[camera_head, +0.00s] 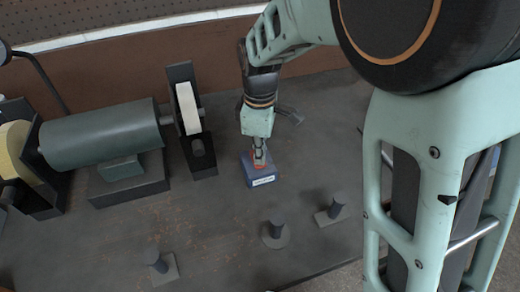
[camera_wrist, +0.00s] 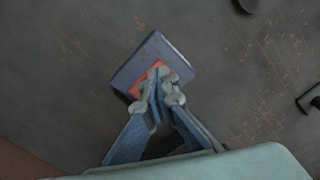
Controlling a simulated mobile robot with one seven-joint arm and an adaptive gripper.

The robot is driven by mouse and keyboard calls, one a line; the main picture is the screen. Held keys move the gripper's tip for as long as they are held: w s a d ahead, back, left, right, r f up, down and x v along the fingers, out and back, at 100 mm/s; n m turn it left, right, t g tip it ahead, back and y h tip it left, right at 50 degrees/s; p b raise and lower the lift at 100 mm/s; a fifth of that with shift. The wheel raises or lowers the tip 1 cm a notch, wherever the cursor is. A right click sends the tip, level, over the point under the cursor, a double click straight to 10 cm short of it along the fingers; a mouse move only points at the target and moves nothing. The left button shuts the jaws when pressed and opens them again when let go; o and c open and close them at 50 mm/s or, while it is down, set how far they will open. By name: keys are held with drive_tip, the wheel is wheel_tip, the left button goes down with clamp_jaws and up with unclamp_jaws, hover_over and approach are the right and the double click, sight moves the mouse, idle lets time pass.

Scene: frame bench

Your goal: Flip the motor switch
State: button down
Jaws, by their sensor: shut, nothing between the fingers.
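The motor switch is a small blue box (camera_head: 262,179) with an orange-red rocker (camera_head: 260,159) on top, standing on the dark bench right of the grinder. In the wrist view the blue box (camera_wrist: 150,52) lies at the middle, with its red rocker (camera_wrist: 143,79) partly hidden behind my fingertips. My gripper (camera_head: 258,152) points down over the switch. Its fingers (camera_wrist: 160,88) are shut and empty, with the tips at or just above the rocker; I cannot tell whether they touch. Which way the rocker is tipped is hidden.
A bench grinder with a green motor (camera_head: 100,135) and a pale wheel (camera_head: 188,108) stands on the left. Several short dark pegs on bases, one being the middle peg (camera_head: 276,232), stand toward the front. A brown back wall (camera_head: 120,70) borders the bench.

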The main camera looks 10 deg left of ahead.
drive_tip(key=shift+r, duration=0.1)
drive_tip(key=shift+r+p, duration=2.6)
drive_tip(key=shift+r, duration=0.8)
